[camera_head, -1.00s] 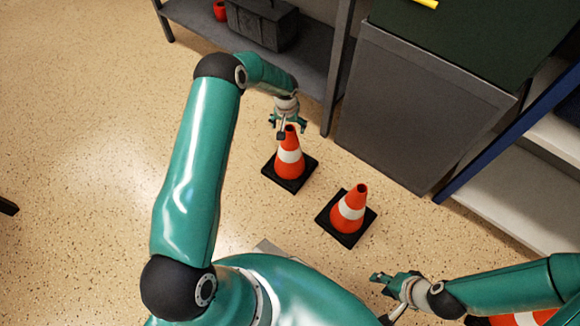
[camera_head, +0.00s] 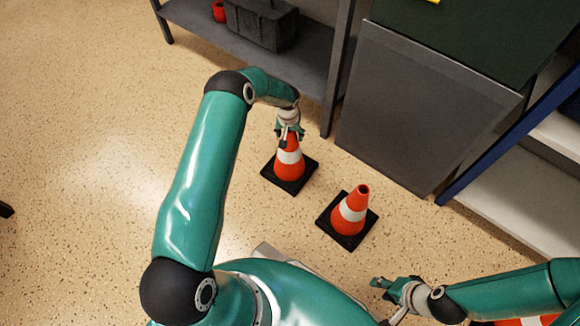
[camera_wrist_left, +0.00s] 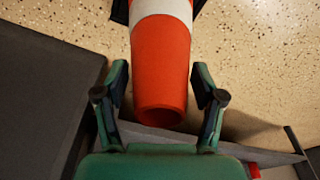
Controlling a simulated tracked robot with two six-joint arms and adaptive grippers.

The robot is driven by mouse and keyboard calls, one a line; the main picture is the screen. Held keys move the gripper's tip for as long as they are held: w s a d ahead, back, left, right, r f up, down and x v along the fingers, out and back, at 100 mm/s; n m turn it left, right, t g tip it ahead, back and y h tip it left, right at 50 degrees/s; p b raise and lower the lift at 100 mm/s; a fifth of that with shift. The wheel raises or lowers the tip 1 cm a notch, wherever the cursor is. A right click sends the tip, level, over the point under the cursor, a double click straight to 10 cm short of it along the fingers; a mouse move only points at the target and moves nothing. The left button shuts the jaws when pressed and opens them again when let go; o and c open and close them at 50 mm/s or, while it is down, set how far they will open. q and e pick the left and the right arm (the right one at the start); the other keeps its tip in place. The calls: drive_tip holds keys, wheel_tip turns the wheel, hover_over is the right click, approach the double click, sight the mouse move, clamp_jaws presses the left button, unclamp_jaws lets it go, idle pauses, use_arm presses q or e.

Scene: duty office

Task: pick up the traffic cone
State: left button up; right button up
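Two orange traffic cones with white bands and black square bases stand upright on the floor in the head view. My left gripper (camera_head: 289,134) is at the top of the farther cone (camera_head: 289,163). In the left wrist view this cone (camera_wrist_left: 161,65) lies between the two fingers (camera_wrist_left: 160,92), with its open tip toward the palm. Gaps show on both sides, so the left gripper is open around it. The nearer cone (camera_head: 350,213) stands to the right, untouched. My right gripper (camera_head: 385,286) is low at the right, away from both cones; its finger opening is unclear.
A dark shelf (camera_head: 300,60) with a black toolbox (camera_head: 262,24) and a small red object (camera_head: 219,12) stands behind. A grey cabinet (camera_head: 415,110) and a blue-edged shelf (camera_head: 500,140) are at the right. Another cone (camera_head: 515,322) shows partly behind my right arm. The left floor is clear.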

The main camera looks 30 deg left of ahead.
use_arm(q)
clamp_jaws()
drive_tip(key=shift+w, duration=0.1)
drive_tip(key=shift+r, duration=0.2)
